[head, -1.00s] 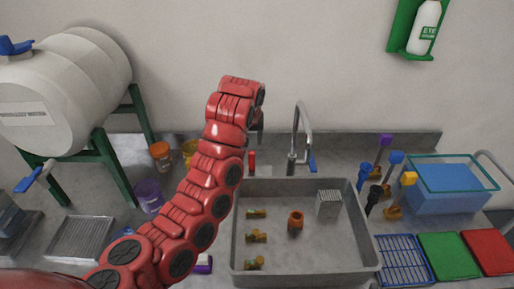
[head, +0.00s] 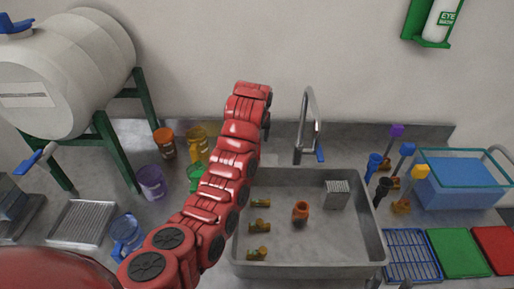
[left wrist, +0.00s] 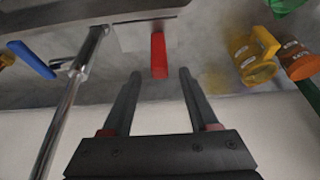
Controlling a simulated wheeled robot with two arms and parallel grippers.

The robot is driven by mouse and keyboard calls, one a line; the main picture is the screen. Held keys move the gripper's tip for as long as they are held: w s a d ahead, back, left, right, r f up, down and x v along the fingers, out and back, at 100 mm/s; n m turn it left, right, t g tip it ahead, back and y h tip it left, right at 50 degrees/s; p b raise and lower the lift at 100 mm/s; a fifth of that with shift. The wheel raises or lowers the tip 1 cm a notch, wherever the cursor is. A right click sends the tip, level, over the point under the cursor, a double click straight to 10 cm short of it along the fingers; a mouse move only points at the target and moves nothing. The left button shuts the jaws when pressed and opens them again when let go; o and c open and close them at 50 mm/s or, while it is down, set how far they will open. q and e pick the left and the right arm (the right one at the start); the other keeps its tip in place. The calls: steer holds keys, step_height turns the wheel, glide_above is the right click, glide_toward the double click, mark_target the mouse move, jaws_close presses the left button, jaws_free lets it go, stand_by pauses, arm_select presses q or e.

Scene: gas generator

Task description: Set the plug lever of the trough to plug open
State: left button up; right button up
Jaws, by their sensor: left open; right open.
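A red lever (left wrist: 158,54), which looks like the plug lever, stands by a pale plate behind the trough (head: 310,262). It shows in the left wrist view; in the head view my left arm hides it. My left gripper (left wrist: 160,73) is open, with the lever's near end between and just beyond its fingertips. I cannot tell whether they touch. In the head view only a dark bit of my left gripper (head: 266,128) shows, left of the tap. My right gripper (head: 388,284) shows barely, at the bottom edge by the trough's front right corner.
The metal tap (head: 310,125) with a blue handle (head: 320,155) stands close to the right of my left gripper. Mugs and an orange jar (head: 164,143) stand left of my arm. The trough holds small brass fittings and an orange cup (head: 300,213).

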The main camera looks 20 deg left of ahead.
arm_select(q)
steer(key=p+x, duration=0.1)
steer(key=x, duration=0.6)
steer(key=shift+f+p, duration=0.25)
steer(key=shift+p, duration=0.15)
steer(key=shift+c, duration=0.2)
jaws_close()
stand_by(0.6)
